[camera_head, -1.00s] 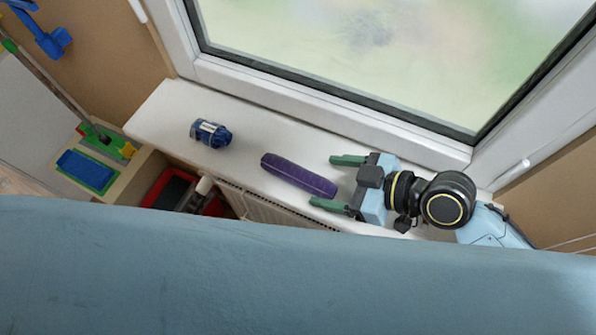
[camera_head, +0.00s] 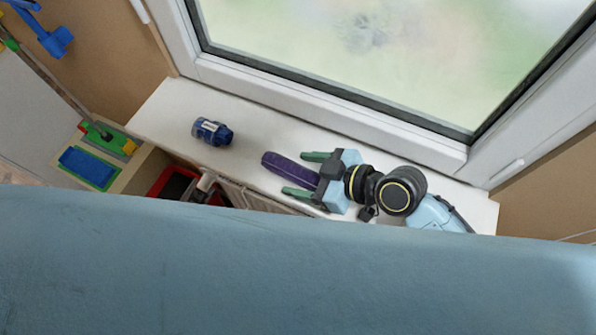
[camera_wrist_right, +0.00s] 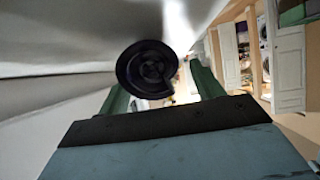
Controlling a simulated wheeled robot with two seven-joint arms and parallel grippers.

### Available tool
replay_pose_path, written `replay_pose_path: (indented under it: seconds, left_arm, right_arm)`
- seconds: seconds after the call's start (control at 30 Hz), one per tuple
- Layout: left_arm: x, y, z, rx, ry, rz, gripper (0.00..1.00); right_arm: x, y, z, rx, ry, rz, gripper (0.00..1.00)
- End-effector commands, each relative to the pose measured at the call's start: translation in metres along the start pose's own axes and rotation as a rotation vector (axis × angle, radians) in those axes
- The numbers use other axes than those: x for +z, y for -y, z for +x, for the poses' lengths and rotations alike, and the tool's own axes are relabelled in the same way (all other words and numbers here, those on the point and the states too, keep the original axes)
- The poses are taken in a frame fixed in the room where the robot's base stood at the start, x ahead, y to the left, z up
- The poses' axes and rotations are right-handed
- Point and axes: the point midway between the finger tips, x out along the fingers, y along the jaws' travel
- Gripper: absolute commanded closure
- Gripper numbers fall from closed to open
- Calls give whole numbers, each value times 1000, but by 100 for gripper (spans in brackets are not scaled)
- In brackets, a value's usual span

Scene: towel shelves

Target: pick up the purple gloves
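The purple gloves (camera_head: 287,168) show as a long, dark purple roll lying on the white window sill. My right gripper (camera_head: 300,172) is open, with its two green fingers on either side of the right part of the roll. In the right wrist view the roll's round, spiral end (camera_wrist_right: 147,69) faces the camera between the green fingers (camera_wrist_right: 160,85). Gaps show beside the roll, so the fingers do not look closed on it. The part of the roll nearest the palm is hidden by the gripper in the head view. My left gripper is not in view.
A dark blue rolled item (camera_head: 212,131) lies on the sill (camera_head: 165,108) to the left. The window frame (camera_head: 330,112) rises behind the sill. Below left stand a blue and green item (camera_head: 88,168) and a red box (camera_head: 165,186).

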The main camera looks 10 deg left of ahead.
Motion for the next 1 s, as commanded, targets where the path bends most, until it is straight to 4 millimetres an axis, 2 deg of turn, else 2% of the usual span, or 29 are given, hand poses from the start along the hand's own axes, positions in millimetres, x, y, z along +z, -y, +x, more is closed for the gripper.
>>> replay_pose_path:
  seconds: [0.03, 0.3, 0.53, 0.63, 1.0]
  left_arm:
    - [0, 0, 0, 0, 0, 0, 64]
    - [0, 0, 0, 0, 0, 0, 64]
    - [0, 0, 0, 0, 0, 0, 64]
    - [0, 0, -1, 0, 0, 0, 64]
    - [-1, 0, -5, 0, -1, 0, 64]
  right_arm:
    - [0, 0, 0, 0, 0, 0, 41]
    - [0, 0, 0, 0, 0, 0, 76]
    - [-2, 0, -1, 1, -2, -1, 76]
    - [-9, 0, -5, 0, -3, -2, 76]
    - [-71, 0, -39, 1, -3, -4, 76]
